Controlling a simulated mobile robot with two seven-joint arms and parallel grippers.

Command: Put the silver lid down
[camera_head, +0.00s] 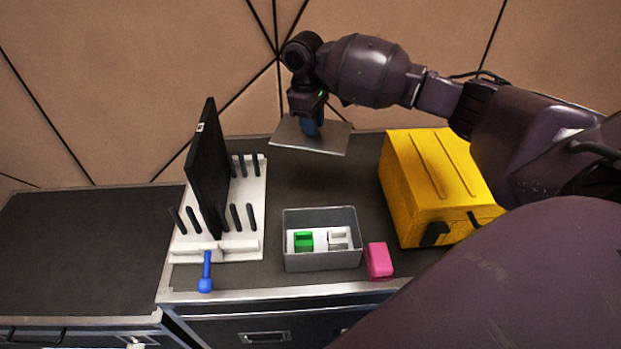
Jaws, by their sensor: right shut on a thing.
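The silver lid (290,136) is a thin flat grey plate toward the back of the counter. My right gripper (312,127) points down and is shut on the lid at its middle. The lid looks roughly level; I cannot tell how far above the counter it is. A grey open box (322,262) stands nearer the front edge, with a green block (303,240) and a white piece (338,238) inside. My left gripper is not in view.
A white rack (250,245) with black pegs holds an upright black panel (207,165) on the left. A blue tool (206,272) sits at its front. A pink block (379,260) lies beside the box. A yellow case (432,185) stands at right. The left counter (80,250) is bare.

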